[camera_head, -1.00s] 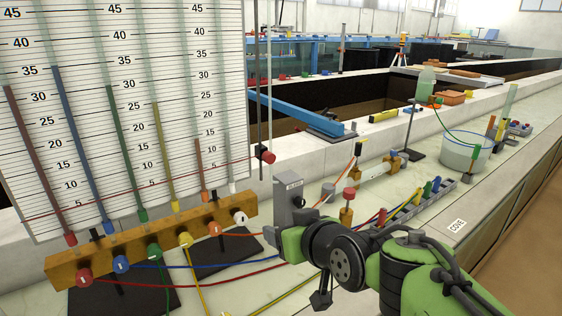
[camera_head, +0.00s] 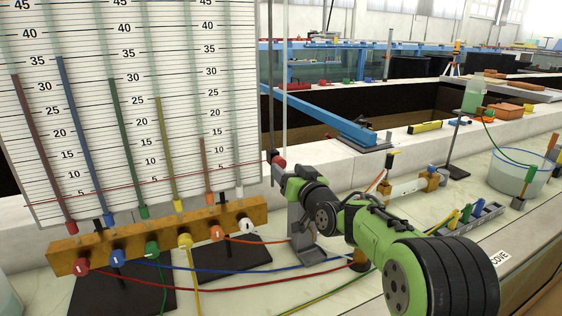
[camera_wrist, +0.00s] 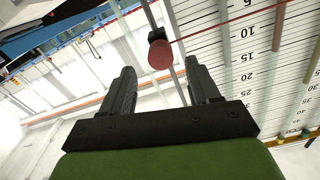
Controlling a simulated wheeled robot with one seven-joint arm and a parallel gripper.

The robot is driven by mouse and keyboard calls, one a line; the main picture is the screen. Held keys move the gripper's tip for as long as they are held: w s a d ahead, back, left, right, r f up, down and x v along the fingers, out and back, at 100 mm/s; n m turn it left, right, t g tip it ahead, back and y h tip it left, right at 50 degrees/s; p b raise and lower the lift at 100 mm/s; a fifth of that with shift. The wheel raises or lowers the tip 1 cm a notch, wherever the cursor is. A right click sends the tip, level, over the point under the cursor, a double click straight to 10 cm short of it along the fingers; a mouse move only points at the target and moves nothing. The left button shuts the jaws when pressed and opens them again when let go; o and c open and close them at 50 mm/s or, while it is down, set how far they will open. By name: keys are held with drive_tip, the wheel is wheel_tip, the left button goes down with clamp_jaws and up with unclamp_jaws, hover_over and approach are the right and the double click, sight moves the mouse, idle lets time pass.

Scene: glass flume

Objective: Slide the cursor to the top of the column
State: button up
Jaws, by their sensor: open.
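The cursor is a dark block with a round red knob (camera_head: 278,161), low on a thin upright column (camera_head: 271,85) at the right edge of the scale board (camera_head: 125,100). A thin red line crosses the board at about the cursor's height. In the wrist view the red knob (camera_wrist: 161,55) lies ahead of my gripper (camera_wrist: 158,72), roughly centred between the fingertips. My fingers are open, with no visible contact with the knob. In the head view my green wrist is just right of and below the knob, and my fingers are hard to make out.
A wooden manifold (camera_head: 160,235) with coloured knobs and hoses stands below the board. A grey metal bracket (camera_head: 305,245) stands under my wrist. A blue beam (camera_head: 330,115) lies behind. A bucket (camera_head: 517,172) stands at the right. Space beside the upper column looks clear.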

sight(281, 164)
drive_tip(key=x, duration=0.5)
drive_tip(key=shift+w+a+p, duration=0.15)
drive_tip(key=shift+w+p, duration=0.05)
drive_tip(key=shift+p, duration=0.1)
clamp_jaws()
